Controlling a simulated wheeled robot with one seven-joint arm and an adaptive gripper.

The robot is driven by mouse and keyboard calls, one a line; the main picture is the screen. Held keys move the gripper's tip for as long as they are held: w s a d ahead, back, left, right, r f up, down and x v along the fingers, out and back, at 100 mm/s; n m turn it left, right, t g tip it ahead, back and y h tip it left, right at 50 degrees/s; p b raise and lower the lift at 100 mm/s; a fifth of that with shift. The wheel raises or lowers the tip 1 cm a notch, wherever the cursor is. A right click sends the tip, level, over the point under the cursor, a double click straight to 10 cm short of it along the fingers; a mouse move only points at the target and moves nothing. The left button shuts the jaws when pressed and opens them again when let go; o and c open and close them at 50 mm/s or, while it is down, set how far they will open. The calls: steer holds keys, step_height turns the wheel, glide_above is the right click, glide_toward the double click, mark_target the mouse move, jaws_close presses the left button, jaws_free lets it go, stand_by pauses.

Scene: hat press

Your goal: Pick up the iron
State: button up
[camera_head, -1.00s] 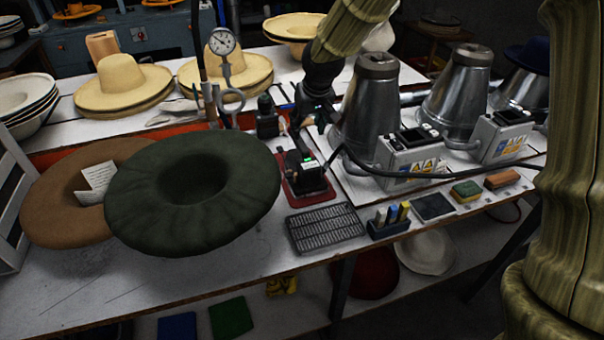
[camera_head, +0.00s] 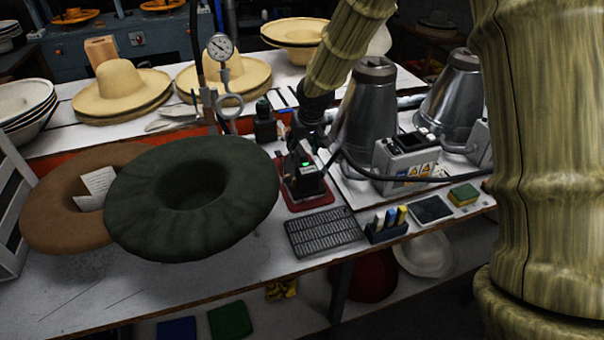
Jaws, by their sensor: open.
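The iron (camera_head: 304,183) is a dark, boxy thing with a small green light on top. It stands on a red mat (camera_head: 306,205) near the middle of the workbench. My gripper (camera_head: 304,147) is dark and points down over the iron's upper part. Its jaws are open, close above or around the top of the iron. Contact cannot be told, as the gripper covers part of the iron and the dark parts blend.
A green hat (camera_head: 150,225) lies left of the iron. A metal grate (camera_head: 323,231) and a holder with coloured sticks (camera_head: 387,229) are in front. A metal cone (camera_head: 365,110) and grey control box (camera_head: 405,160) stand right, with a dark hose crossing near the iron.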

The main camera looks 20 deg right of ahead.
mark_target(302, 151)
steer(key=shift+p+x, duration=0.3)
steer(key=shift+x, duration=1.45)
steer(key=shift+d, duration=0.1)
steer(key=shift+c, duration=0.2)
jaws_close()
steer(key=shift+r, duration=0.1)
